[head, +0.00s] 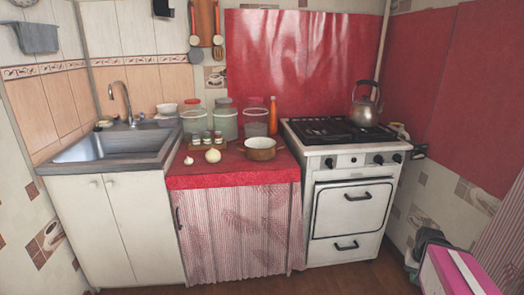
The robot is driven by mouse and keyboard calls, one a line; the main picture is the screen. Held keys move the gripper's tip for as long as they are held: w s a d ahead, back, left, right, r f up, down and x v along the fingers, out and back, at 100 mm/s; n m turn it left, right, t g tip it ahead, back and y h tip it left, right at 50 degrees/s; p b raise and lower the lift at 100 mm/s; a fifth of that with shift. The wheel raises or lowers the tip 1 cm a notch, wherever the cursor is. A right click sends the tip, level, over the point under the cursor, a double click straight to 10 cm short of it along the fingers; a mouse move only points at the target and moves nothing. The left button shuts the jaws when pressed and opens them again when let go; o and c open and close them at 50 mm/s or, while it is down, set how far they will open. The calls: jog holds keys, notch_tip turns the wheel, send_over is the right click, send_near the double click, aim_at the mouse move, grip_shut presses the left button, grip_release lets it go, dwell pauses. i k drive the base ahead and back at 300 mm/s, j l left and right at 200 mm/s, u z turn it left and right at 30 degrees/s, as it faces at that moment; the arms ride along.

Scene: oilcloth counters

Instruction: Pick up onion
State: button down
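A pale, round onion (213,155) sits on the red-covered counter (234,179) in the head view, near its front left. A smaller white bulb that looks like garlic (189,160) lies to its left. A brassy pot (261,150) stands to the onion's right, with a gap between them. The onion is in plain view, and nothing is touching it from the front. I cannot make out my gripper in this view.
Small jars (207,139) stand close behind the onion, with larger jars and an orange bottle (273,116) further back. A sink (115,147) is left, a stove (345,190) with a kettle (366,103) right. A pink object (448,275) fills the lower right corner.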

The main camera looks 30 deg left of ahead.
aim_at(213, 156)
jog(key=u, duration=1.9)
